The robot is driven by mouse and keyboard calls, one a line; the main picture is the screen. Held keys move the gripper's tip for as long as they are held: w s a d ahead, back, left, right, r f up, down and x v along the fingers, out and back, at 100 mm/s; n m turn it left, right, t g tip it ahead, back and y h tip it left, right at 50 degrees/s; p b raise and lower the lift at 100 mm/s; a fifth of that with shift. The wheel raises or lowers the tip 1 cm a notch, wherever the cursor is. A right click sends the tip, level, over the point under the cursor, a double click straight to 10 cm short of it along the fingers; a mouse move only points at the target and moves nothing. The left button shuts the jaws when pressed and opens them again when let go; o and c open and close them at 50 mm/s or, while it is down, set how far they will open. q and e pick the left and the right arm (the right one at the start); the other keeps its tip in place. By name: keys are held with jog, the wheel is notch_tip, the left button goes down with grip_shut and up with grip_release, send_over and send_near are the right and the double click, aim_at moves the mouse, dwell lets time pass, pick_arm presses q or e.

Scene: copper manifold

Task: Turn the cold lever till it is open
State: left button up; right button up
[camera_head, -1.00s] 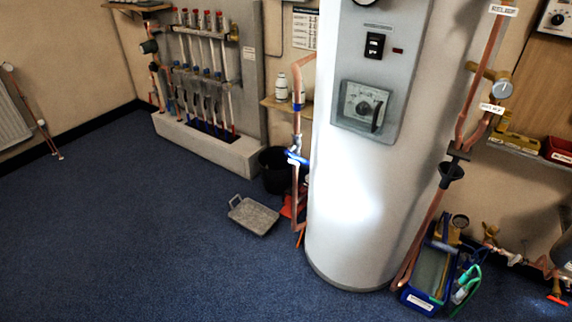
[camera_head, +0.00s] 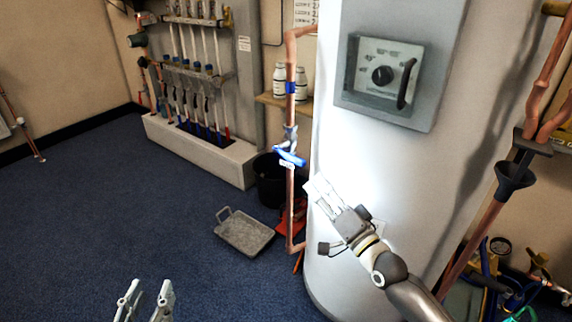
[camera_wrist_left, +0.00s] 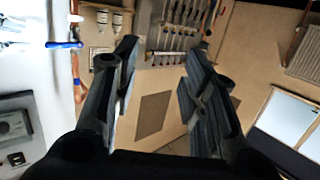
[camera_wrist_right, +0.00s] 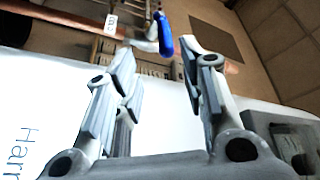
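The cold lever (camera_head: 290,157) is a blue handle with a white tag on a valve in the upright copper pipe left of the white cylinder. It lies roughly crosswise to the pipe. The blue lever also shows in the right wrist view (camera_wrist_right: 164,34), beyond the fingertips, and in the left wrist view (camera_wrist_left: 63,45) at the upper left. My right gripper (camera_head: 321,188) is open and empty, just below and right of the lever, apart from it, in front of the cylinder. My left gripper (camera_head: 147,290) is open and empty at the bottom left, far from the lever.
The white cylinder (camera_head: 345,240) stands close beside my right gripper, with a grey control panel (camera_head: 385,80) above. A black bucket (camera_head: 268,182) and a grey tray (camera_head: 244,232) are on the floor behind the pipe. Blue floor (camera_head: 90,220) is clear at left.

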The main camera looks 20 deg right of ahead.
aim_at(298, 163)
jog(key=b+x, duration=0.1)
jog(key=x, duration=0.8)
jog(key=shift+w+a+r+b, duration=0.25)
jog(key=shift+r+b, duration=0.1)
jog(key=shift+b, duration=0.05)
pick_arm(q)
notch_tip(298, 163, up, 10)
jog(key=d+t+h, duration=0.1)
jog(key=t, duration=0.5)
jog(key=shift+s+h, duration=0.15)
jog(key=shift+h, duration=0.25)
pick_arm(e)
jog(key=shift+w+a+r, duration=0.15)
jog(key=shift+w+r, duration=0.05)
jog(key=shift+w, duration=0.4)
pick_arm(q)
jog(key=shift+d+f, duration=0.1)
pick_arm(e)
grip_shut()
